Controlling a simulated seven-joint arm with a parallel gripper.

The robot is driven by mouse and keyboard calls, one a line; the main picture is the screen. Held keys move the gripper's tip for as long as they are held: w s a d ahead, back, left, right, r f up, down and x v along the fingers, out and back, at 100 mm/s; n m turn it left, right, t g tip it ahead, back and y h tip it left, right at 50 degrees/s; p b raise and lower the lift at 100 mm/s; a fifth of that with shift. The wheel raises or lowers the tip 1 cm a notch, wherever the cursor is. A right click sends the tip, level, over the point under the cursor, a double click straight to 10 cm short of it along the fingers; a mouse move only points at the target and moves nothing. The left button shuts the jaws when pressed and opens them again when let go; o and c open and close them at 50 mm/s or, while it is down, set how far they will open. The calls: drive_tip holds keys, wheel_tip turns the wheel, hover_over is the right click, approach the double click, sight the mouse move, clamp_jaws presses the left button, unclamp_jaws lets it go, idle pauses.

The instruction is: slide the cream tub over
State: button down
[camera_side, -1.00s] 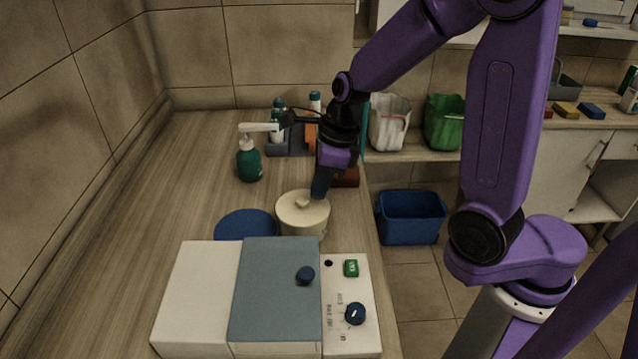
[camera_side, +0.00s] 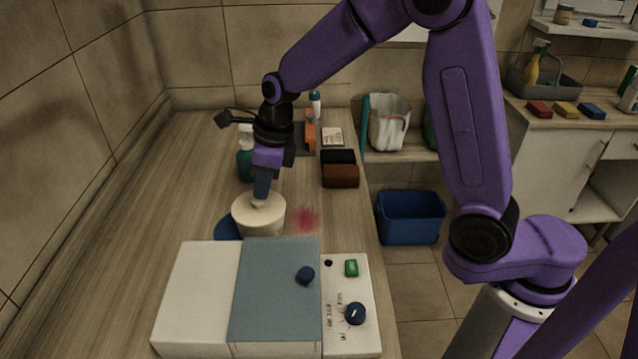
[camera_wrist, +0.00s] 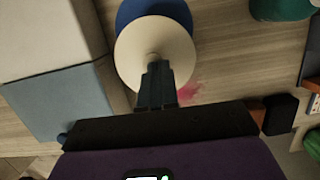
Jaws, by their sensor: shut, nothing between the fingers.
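The cream tub (camera_side: 258,221), round with a lid and a small knob, stands upright on the counter behind the grey-blue lidded appliance. It also shows in the wrist view (camera_wrist: 135,42). It partly covers a round blue disc (camera_side: 226,228), which shows beyond it in the wrist view (camera_wrist: 160,8). My gripper (camera_side: 262,196) is shut and empty, its fingertips down at the tub's right-rear side, near the knob. In the wrist view the closed fingers (camera_wrist: 155,80) overlap the tub's edge. Whether they touch it I cannot tell for certain.
A pink-red stain (camera_side: 306,219) lies on the counter right of the tub. The white and grey-blue appliance (camera_side: 275,290) stands in front. A green pump bottle (camera_side: 245,163) and a brown sponge-like block (camera_side: 341,176) stand behind. A blue bin (camera_side: 411,218) is off the counter's right edge.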

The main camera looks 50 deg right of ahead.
drive_tip(key=shift+w+a, duration=0.75)
drive_tip(key=shift+a, duration=0.05)
drive_tip(key=shift+d, duration=0.1)
